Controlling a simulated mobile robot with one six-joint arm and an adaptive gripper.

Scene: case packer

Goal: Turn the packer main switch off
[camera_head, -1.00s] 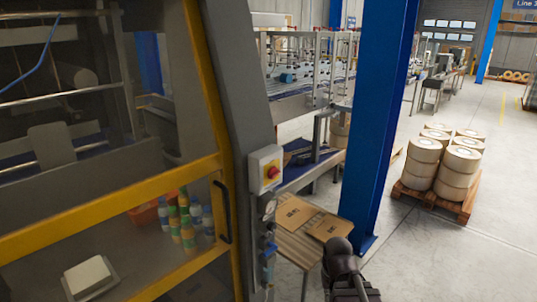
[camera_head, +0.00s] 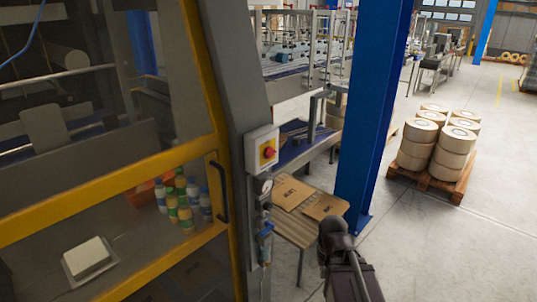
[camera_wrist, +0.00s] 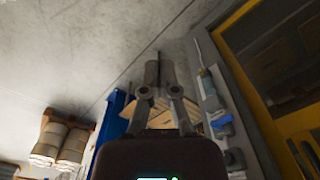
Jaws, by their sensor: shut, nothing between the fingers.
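The packer main switch (camera_head: 268,152) is a red knob on a yellow plate, set on a white box on the grey post of the packer (camera_head: 224,60). It faces the aisle and nothing covers it in the head view. My gripper (camera_wrist: 157,72) shows in the wrist view with its fingers together and nothing between them. In the head view part of my arm shows low at the right of the post, below and apart from the switch. The switch cannot be made out in the wrist view.
A blue column (camera_head: 372,110) stands right of the switch. A table with flat cardboard (camera_head: 292,192) is below it. Gauges and blue valve fittings (camera_head: 265,229) run down the post under the switch box. A pallet of rolls (camera_head: 437,150) stands farther right on open floor.

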